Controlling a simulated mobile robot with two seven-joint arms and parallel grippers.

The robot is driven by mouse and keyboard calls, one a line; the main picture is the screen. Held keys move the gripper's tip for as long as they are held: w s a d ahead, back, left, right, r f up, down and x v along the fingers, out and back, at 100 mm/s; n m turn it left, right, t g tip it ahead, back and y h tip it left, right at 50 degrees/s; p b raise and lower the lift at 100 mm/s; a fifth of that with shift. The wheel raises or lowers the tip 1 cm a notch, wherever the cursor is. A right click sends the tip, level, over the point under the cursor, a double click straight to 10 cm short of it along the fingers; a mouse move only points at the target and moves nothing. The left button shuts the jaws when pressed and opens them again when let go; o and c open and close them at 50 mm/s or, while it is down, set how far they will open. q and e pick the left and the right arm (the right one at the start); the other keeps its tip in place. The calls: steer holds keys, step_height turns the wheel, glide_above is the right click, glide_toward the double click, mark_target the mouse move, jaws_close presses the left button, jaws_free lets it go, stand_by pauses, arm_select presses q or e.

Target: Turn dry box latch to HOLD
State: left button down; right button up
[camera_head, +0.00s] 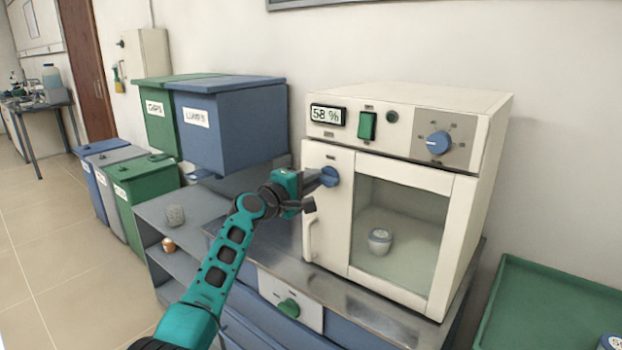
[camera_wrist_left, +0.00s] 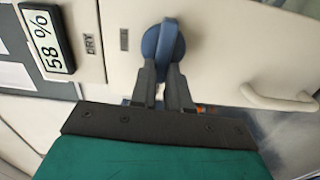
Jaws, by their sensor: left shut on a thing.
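The dry box (camera_head: 405,190) is a cream cabinet with a glass window and a display reading 58 %. Its latch (camera_head: 329,176) is a round blue knob on the upper part of the door's left panel. My left gripper (camera_head: 316,180) reaches it from the left. In the left wrist view, my left gripper (camera_wrist_left: 162,85) is shut on the raised grip of the blue latch (camera_wrist_left: 165,45). A label reading DRY (camera_wrist_left: 90,44) is on the panel near it. Another label beside the latch is too small to read. My right gripper is not in view.
A door handle (camera_head: 309,236) is below the latch. A green switch (camera_head: 367,126) and a blue dial (camera_head: 438,142) are above the door. A jar (camera_head: 379,241) stands behind the window. Blue and green bins (camera_head: 235,130) stand left; a green tray (camera_head: 545,300) lies right.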

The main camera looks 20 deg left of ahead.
arm_select(q)
steer(key=shift+f+n, duration=0.1)
steer(key=shift+n, duration=0.2)
stand_by(0.4)
steer(key=c, duration=1.1)
jaws_free()
steer(key=shift+s, duration=0.1)
steer(key=v, duration=1.2)
steer(key=shift+s, duration=0.35)
steer(key=shift+a, duration=0.1)
